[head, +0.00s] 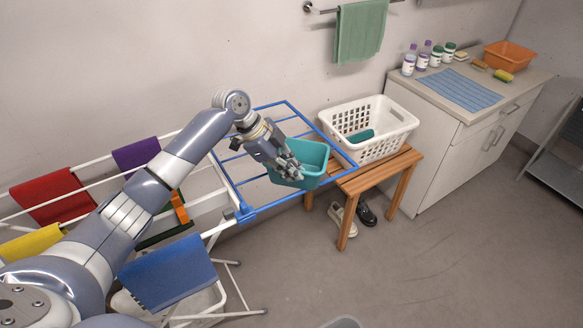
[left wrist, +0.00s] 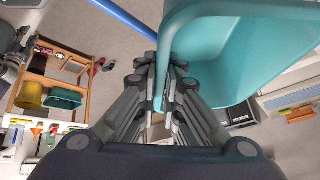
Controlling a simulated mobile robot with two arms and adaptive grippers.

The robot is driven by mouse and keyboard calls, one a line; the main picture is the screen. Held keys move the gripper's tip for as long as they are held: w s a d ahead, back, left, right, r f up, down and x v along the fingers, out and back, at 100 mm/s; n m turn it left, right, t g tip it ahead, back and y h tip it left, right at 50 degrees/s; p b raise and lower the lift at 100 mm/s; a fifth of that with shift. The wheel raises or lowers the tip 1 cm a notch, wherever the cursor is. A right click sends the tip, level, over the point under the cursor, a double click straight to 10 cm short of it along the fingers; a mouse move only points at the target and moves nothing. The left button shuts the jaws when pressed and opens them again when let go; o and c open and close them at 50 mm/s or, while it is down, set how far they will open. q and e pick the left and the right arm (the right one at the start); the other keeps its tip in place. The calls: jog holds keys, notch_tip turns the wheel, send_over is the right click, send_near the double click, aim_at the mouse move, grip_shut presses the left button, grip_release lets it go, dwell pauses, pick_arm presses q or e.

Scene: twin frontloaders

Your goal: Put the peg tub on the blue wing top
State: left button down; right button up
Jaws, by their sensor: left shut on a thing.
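The teal peg tub (head: 313,160) is upright at the right part of the blue wing top (head: 241,171), the blue barred frame of the drying rack. My left gripper (head: 288,170) is shut on the tub's left wall. In the left wrist view the fingers (left wrist: 165,85) pinch the wall of the tub (left wrist: 235,50), which fills the upper right. A blue bar (left wrist: 122,17) shows beside it. I cannot tell whether the tub's base touches the bars. The tub hides part of the wing. My right gripper is not in view.
A wooden bench (head: 381,175) with a white laundry basket (head: 390,143) stands close right of the wing. Coloured cloths, including a blue one (head: 168,272), hang on the rack's left side. A cabinet (head: 440,165) with bottles stands further right. The floor in front is mostly clear.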

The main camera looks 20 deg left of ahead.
pick_arm(q)
jog(key=shift+s, duration=0.1)
jog(key=c, duration=2.1)
grip_release()
jog(key=o, duration=0.3)
jog(key=shift+o, duration=0.2)
jog(key=shift+r, duration=0.1)
jog(key=b+v, duration=0.2)
jog(key=v, duration=1)
jog(key=shift+b, duration=0.3)
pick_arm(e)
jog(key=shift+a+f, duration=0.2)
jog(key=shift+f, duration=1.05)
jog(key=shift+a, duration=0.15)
